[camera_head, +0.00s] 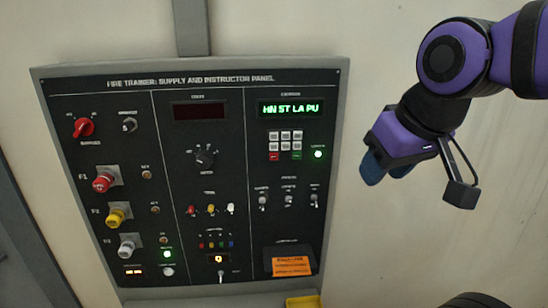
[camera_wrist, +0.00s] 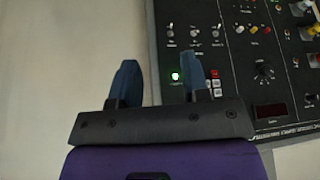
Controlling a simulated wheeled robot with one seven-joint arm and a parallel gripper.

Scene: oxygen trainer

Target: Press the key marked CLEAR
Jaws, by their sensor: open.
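A small keypad (camera_head: 285,144) sits in the upper right part of a black panel, under a lit green display (camera_head: 291,108) reading "HN ST LA PU". Its lowest row has a red key (camera_head: 273,156) and a green key (camera_head: 296,155). Their lettering is too small to read, so I cannot tell which is marked CLEAR. My gripper (camera_head: 386,170) is to the right of the panel, apart from it. In the wrist view my gripper (camera_wrist: 160,82) is open and empty. Its right finger overlaps the panel and hides part of the keypad (camera_wrist: 216,83).
The black panel (camera_head: 225,265) also carries knobs, switches, coloured valves and a dark display (camera_head: 199,111). A green lamp (camera_head: 318,154) glows right of the keypad. An orange label (camera_head: 292,266) and a yellow object (camera_head: 303,301) are below. Bare wall lies right of the panel.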

